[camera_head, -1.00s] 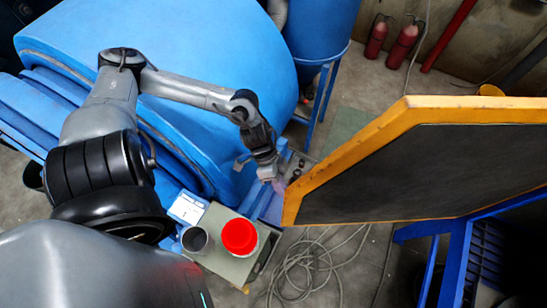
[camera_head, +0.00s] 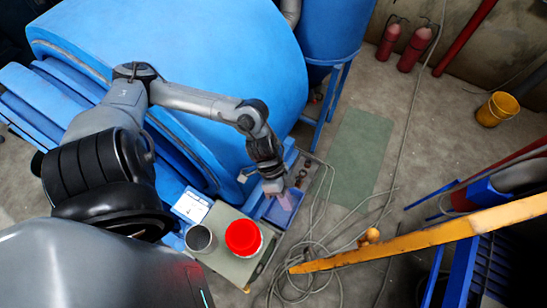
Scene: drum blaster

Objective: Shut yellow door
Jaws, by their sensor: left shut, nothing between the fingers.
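The yellow door (camera_head: 440,236) shows as a long, narrow yellow edge, seen nearly edge-on. It runs from the lower middle to the right border, and its dark face is hardly visible. A small rounded orange-yellow piece (camera_head: 370,235) shows just above that edge. My left gripper (camera_head: 275,187) is shut and empty, to the upper left of the door's near end and apart from it. It is over the small blue box by the big blue machine. My right gripper is not in view.
A grey-green stand (camera_head: 228,264) holds a red round container (camera_head: 243,237) and a grey cup (camera_head: 200,239). The large blue machine (camera_head: 210,70) fills the upper left. Cables (camera_head: 310,258) lie on the floor. A blue frame (camera_head: 462,268) stands at lower right. The floor around the green mat (camera_head: 360,150) is open.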

